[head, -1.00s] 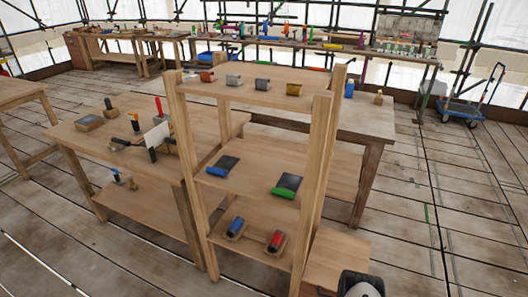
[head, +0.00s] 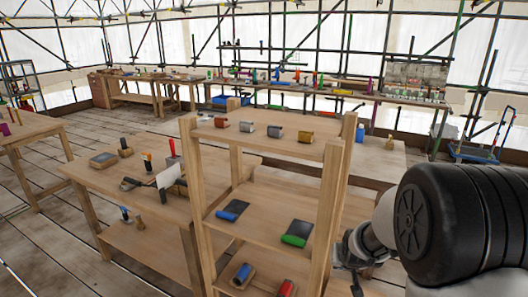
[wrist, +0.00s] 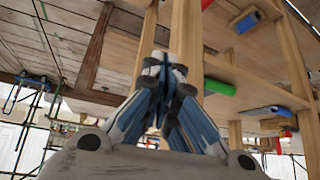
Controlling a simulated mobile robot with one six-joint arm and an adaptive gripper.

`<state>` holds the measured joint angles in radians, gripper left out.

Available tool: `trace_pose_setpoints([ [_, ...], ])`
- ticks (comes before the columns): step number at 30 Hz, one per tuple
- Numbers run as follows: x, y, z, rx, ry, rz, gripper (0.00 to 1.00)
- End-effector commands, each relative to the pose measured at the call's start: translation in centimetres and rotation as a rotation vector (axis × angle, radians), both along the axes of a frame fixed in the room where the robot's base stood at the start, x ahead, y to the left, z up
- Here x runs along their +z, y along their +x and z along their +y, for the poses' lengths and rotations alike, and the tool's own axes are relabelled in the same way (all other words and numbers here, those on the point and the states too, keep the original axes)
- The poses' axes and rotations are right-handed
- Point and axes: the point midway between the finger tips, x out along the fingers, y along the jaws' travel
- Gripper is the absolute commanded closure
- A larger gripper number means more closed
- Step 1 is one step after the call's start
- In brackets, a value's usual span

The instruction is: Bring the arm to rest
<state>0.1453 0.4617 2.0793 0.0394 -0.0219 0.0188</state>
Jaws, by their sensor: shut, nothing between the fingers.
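My gripper (wrist: 165,68) shows in the wrist view with its blue-and-grey fingers drawn together and nothing between them. Behind the fingers, a wooden post (wrist: 186,35) of the shelf rack rises in the picture; the gap between them is hard to judge. In the head view my arm fills the right side, black and large near the camera, to the right of the wooden shelf rack (head: 334,200). The fingertips are not clearly visible there.
A long bench (head: 330,92) runs along the back. Plank floor (head: 40,240) is open at left.

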Motion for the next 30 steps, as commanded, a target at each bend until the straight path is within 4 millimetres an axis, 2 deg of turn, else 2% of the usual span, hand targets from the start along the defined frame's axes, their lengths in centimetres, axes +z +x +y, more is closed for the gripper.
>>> trace_pose_setpoints([
  [1,2.8,-1.4,0.8,0.015,-0.001,0.003,1.0],
  [6,9.2,-7.2,3.2,0.06,0.002,0.048,1.0],
  [9,12.2,-11.4,4.5,0.085,0.002,0.075,1.0],
  [13,15.0,-17.2,5.8,0.117,0.0,0.11,1.0],
  [18,16.9,-25.0,7.1,0.155,-0.006,0.157,1.0],
  [21,17.2,-28.8,7.6,0.174,-0.009,0.181,1.0],
  [25,17.0,-32.0,7.8,0.187,-0.013,0.204,1.0],
  [30,16.9,-33.4,7.9,0.194,-0.014,0.215,1.0],
])
